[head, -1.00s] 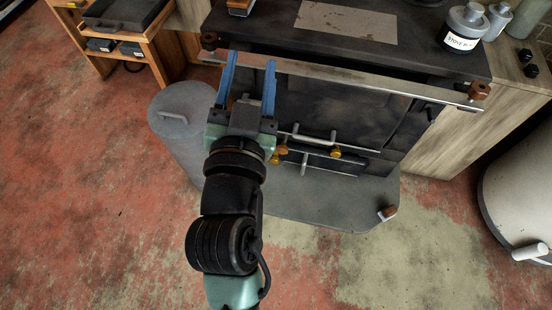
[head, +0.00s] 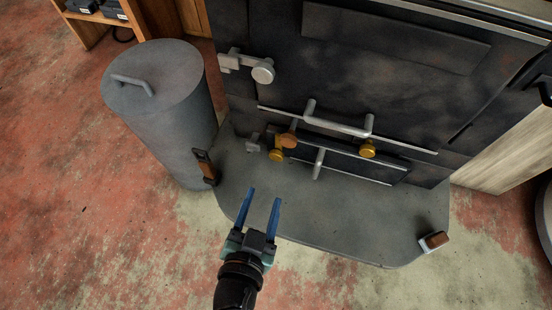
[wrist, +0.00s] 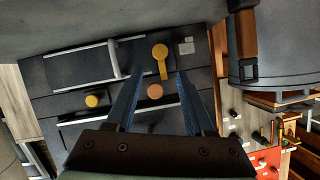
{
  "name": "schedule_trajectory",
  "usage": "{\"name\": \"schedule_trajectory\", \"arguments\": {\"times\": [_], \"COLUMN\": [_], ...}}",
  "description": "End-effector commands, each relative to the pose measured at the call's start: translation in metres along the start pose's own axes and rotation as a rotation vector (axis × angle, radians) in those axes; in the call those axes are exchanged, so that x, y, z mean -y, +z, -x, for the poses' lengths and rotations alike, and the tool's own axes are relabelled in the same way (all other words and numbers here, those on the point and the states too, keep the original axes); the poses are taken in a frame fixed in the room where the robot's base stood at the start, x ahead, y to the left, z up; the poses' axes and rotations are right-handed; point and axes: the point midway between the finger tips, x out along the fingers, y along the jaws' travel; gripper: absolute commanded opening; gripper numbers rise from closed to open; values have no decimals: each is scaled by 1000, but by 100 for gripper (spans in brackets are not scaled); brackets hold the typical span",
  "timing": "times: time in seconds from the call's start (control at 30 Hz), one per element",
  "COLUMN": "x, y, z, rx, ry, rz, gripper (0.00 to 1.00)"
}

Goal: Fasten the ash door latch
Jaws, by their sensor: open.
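The ash door (head: 350,158) is a low dark panel with a light bar handle (head: 318,163) at the bottom of the stove. At its left end is the latch, with an orange-brown round knob (head: 289,140) and a brass knob (head: 276,155) below it. In the wrist view the brass piece (wrist: 160,52) is a short lever with a round end, close to the copper disc (wrist: 155,91). A small grey block (head: 253,141) sits left of the latch, apart from the brass end. My gripper (head: 263,193) is open and empty, in front of the latch and not visibly touching it.
A grey lidded bin (head: 160,110) stands left of the stove, beside an upright brown-handled item (head: 205,166). The grey hearth plate (head: 340,220) lies below, with a small brown-and-white block (head: 433,241) at its right. A longer bar handle (head: 340,124) juts out above the ash door.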

Motion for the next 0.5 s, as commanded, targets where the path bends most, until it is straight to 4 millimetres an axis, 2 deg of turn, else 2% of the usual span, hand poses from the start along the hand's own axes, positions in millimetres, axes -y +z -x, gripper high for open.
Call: {"name": "schedule_trajectory", "arguments": {"times": [0.17,0.5], "x": [1,0], "y": [-1,0], "z": [-24,-90], "rx": [-5,-5], "ry": [-3,-1], "rz": [0,-2], "gripper": [54,54]}}
